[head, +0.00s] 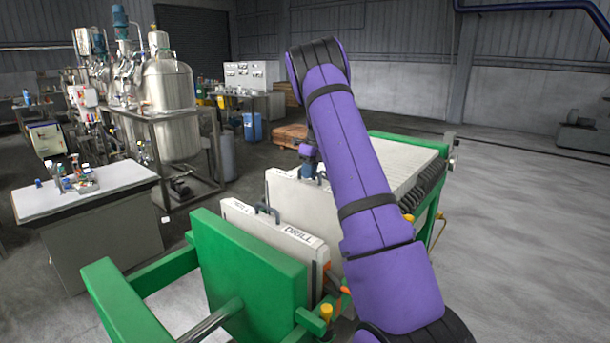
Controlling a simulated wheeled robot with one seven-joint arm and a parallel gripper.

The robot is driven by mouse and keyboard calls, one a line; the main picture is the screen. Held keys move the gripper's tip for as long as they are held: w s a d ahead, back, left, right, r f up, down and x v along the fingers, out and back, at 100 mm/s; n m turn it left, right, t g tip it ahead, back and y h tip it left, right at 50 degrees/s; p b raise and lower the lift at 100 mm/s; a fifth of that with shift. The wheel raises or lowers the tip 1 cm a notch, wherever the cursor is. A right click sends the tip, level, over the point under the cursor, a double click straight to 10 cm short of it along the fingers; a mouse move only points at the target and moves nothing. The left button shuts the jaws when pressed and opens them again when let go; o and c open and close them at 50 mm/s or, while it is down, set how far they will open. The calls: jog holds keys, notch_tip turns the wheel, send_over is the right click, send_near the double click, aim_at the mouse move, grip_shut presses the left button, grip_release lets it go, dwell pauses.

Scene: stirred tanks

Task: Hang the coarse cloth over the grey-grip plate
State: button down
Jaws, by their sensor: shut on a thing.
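My gripper (308,168) shows only in part, past the left edge of my purple arm, low over the top of a pale plate (281,190). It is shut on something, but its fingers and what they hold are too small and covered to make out. A nearer pale plate (268,239) stands upright behind the green end plate. It has a grey grip (267,210) on top and lettering on its top edge, "DRILL" at the right. I cannot make out the coarse cloth as a separate thing. My arm hides much of the plates' right side.
The green press frame (252,262) stands close in front, with a row of pale plates (408,160) at its far end. A white-topped bench (95,192) is at the left. Steel tanks (168,95) stand behind it. The floor at the right is clear.

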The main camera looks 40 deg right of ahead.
aim_at(311, 182)
jog(key=shift+d, duration=0.45)
jog(key=shift+f, duration=0.25)
jog(key=shift+d+x, duration=0.25)
jog(key=shift+x, duration=0.7)
jog(key=shift+d+x, duration=0.2)
jog(key=shift+x, duration=0.75)
jog(key=shift+f, duration=0.1)
jog(key=c, duration=1.1)
grip_release()
jog(key=v, duration=1)
jog(key=shift+d+r, duration=0.15)
jog(key=shift+r, duration=0.25)
